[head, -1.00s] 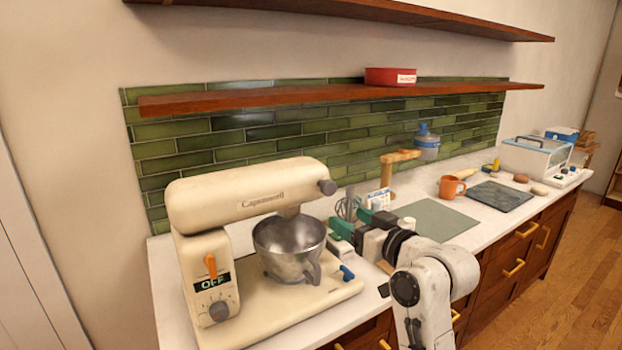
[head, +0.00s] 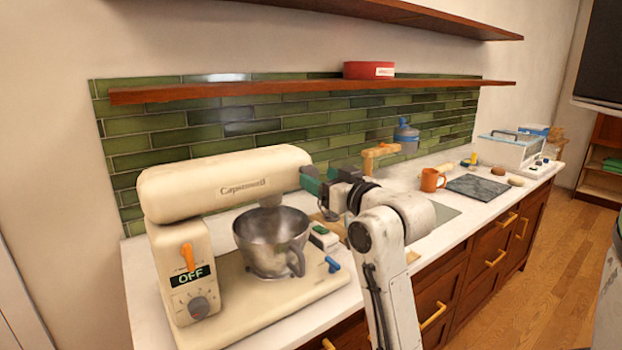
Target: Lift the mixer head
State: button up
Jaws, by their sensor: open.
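The cream stand mixer stands on the counter at the left. Its mixer head (head: 225,183) is down, level over the steel bowl (head: 271,241). An orange lever (head: 187,257) and a display reading OFF (head: 190,277) are on its column; a blue lever (head: 332,264) is on the base at the right. My gripper (head: 313,182), with green fingers, is open at the front end of the head. The fingers overlap the head's nose in the picture, hiding the end knob; I cannot tell whether they touch it.
A wooden shelf (head: 300,92) with a red tin (head: 368,70) runs above the mixer. Along the counter to the right are a wooden stand (head: 379,152), an orange mug (head: 431,180), a dark slab (head: 477,188) and a glass-lidded box (head: 510,150).

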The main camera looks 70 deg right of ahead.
aim_at(314, 175)
jog(key=shift+p+x, duration=0.3)
jog(key=shift+x, duration=1.95)
grip_shut()
